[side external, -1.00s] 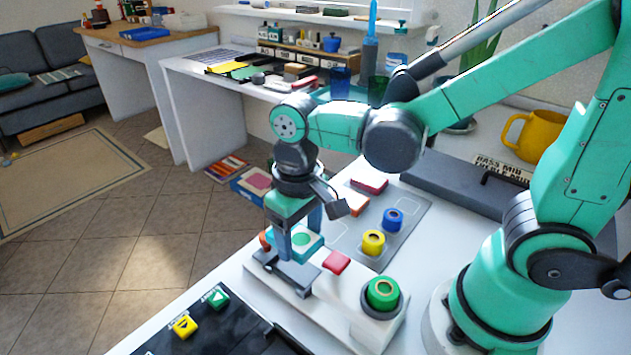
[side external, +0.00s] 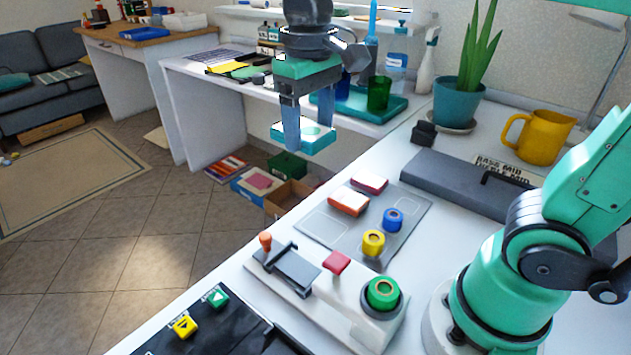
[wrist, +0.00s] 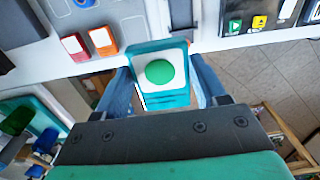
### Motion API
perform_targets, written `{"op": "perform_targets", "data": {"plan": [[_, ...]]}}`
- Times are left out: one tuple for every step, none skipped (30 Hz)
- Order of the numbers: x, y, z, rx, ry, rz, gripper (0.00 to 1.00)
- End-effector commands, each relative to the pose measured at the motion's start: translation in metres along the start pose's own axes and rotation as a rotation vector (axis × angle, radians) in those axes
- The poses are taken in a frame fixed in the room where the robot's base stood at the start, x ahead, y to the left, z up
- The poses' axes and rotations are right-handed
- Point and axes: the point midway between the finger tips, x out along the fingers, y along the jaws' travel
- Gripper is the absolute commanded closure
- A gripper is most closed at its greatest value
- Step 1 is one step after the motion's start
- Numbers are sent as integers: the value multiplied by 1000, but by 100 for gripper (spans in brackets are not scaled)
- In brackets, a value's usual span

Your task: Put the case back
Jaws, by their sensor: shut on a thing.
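My gripper (side external: 304,125) is shut on a flat teal case (side external: 305,138) with a white face and a green disc on it. In the side external view it hangs in the air, above and beyond the grey pad (side external: 320,224), over the floor gap between the tables. In the wrist view the case (wrist: 160,73) sits between the two blue fingers. An orange-red case (side external: 348,200) and a red case (side external: 370,181) lie on the pad's far side. A bare outlined spot shows at the pad's left.
The white player (side external: 345,305) with a red block (side external: 336,262) and green knob (side external: 383,291) stands in front. A yellow mug (side external: 540,137) and potted plant (side external: 459,101) stand at the right. Boxes (side external: 288,196) lie below.

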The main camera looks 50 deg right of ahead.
Motion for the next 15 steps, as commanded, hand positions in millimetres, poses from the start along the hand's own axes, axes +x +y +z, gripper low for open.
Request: {"op": "perform_targets", "data": {"plan": [[2, 16, -4, 12, 0, 0, 96], [3, 23, -6, 11, 0, 0, 96], [4, 33, -8, 10, 0, 0, 96], [6, 40, -9, 9, 0, 0, 96], [6, 46, -10, 8, 1, 0, 96], [7, 52, -11, 6, 1, 0, 96], [8, 56, -11, 4, 1, 0, 96], [10, 59, -12, 4, 1, 0, 96], [13, 62, -12, 2, 1, 0, 96], [16, 63, -12, 0, 1, 0, 96], [20, 64, -12, -1, 1, 0, 96], [27, 64, -12, -1, 1, 0, 96], [34, 64, -12, -2, 1, 0, 96], [40, 64, -12, -2, 1, 0, 96], [49, 64, -12, -2, 1, 0, 96]]}}
